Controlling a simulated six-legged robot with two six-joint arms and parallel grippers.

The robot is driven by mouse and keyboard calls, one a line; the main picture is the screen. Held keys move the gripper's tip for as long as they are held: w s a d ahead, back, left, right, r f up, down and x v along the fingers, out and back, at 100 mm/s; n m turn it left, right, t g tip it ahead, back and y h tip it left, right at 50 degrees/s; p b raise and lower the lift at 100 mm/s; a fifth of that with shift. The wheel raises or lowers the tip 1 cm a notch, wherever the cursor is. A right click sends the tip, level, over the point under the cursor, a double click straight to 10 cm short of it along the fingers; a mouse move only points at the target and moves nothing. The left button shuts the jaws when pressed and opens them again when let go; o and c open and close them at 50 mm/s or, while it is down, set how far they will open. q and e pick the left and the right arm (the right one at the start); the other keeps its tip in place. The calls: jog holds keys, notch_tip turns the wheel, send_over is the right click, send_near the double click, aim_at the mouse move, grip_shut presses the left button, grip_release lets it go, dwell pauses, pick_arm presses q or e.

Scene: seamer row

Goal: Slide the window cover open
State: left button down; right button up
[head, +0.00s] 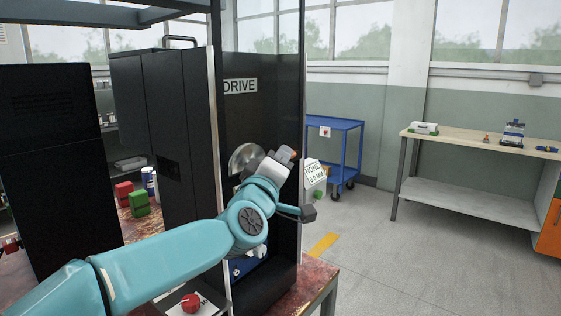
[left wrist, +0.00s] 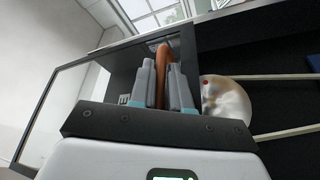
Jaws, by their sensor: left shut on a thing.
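My left gripper (head: 284,155) is in front of the dark panel marked DRIVE. In the left wrist view its fingers (left wrist: 165,85) are shut on an orange handle (left wrist: 162,56); its orange tip (head: 293,153) also shows in the head view. A round, shiny window (head: 244,158) is just left of the gripper in the head view. It also shows in the left wrist view (left wrist: 229,101), right of the fingers, between two pale rails (left wrist: 285,77). The cover plate itself is mostly hidden behind my gripper, so its exact extent cannot be told. My right gripper is not in view.
A red knob (head: 190,303) is low in front. Red and green blocks (head: 139,200) sit on the worn bench at left. A blue cart (head: 333,148) and a table (head: 477,148) stand beyond open floor at right.

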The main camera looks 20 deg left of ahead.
pick_arm(q)
jog(key=shift+r, duration=0.15)
jog(key=c, duration=1.4)
grip_release()
jog(key=shift+c, duration=0.2)
jog(key=b+v, duration=0.1)
jog(key=v, duration=1.5)
jog(key=shift+s+b, duration=0.15)
jog(key=shift+b, duration=0.25)
